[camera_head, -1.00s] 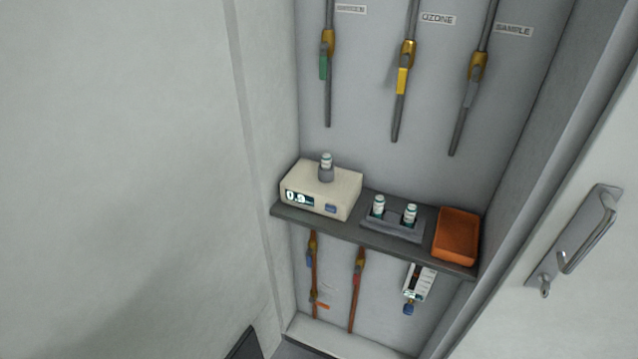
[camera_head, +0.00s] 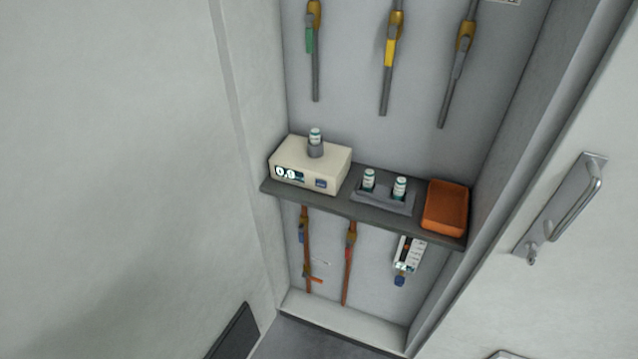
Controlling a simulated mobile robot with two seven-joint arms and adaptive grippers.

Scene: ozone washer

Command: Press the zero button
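A cream-coloured meter box (camera_head: 313,157) stands at the left end of a dark shelf. Its front has a small display (camera_head: 288,174) that appears to read 0.9. To the right of the display is a blue button (camera_head: 320,183); its label is too small to read. A small vial (camera_head: 316,136) with a white and teal label stands upright in the grey holder on top of the box. Neither of my grippers shows in the head view.
A door with a handle (camera_head: 578,198) is at right.

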